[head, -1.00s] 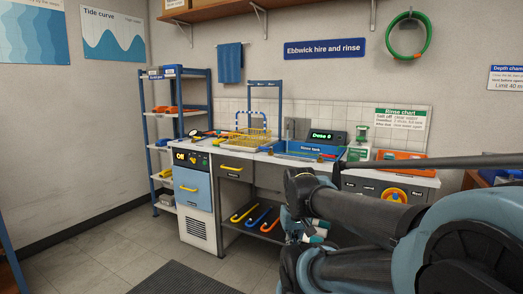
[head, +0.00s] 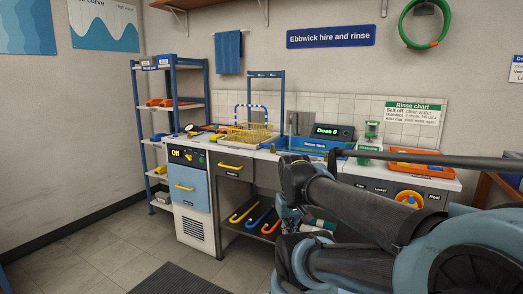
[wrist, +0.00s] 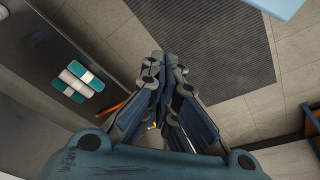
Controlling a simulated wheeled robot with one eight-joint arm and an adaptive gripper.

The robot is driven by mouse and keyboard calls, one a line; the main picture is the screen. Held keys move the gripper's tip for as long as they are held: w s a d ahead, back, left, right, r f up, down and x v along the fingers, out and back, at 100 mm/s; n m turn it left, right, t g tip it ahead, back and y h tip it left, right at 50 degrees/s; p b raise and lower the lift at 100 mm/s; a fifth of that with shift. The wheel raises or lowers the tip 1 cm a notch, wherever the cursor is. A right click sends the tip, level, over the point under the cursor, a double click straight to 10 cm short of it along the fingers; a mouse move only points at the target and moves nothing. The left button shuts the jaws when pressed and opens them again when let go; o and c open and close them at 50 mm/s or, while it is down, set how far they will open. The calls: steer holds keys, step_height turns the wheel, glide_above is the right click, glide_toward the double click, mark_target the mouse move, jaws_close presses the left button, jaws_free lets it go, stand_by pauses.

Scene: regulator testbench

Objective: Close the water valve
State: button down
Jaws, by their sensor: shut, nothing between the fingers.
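A small brass fitting (head: 273,149) stands by the blue rinse tank (head: 318,146). In the wrist view my gripper (wrist: 166,62) is shut and empty, its fingers together over the floor. It is apart from the yellow wheel, which is not in the wrist view. In the head view my arm hides most of the gripper.
The bench (head: 205,146) carries a yellow wire basket (head: 252,132), an orange tray (head: 420,161) and a display reading "Dose 0" (head: 326,130). A blue shelf rack (head: 181,104) stands left. A dark mat (wrist: 205,35) lies on open floor before the bench.

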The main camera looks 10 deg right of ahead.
steer(key=w+d+r+n+t+h, duration=0.1)
steer(key=w+r+n, duration=0.6)
steer(key=w, duration=0.3)
steer(key=n+t+h, duration=0.3)
steer(key=n+t, duration=0.3)
steer(key=n, duration=1.7)
glide_toward(266, 145)
steer(key=s+a+f, duration=0.1)
steer(key=s+a, duration=0.3)
steer(key=s, duration=0.2)
steer(key=x, duration=0.9)
steer(key=shift+d+f, duration=0.15)
steer(key=shift+f, duration=0.2)
steer(key=shift+w+d+r, duration=0.15)
steer(key=shift+w+d, duration=0.05)
steer(key=shift+w, duration=0.35)
steer(key=shift+w+d+r, duration=0.15)
steer(key=shift+w+d, duration=0.1)
steer(key=shift+w, duration=0.3)
steer(key=shift+w+d+r, duration=0.15)
steer(key=shift+w+d, duration=0.05)
steer(key=shift+w, duration=0.35)
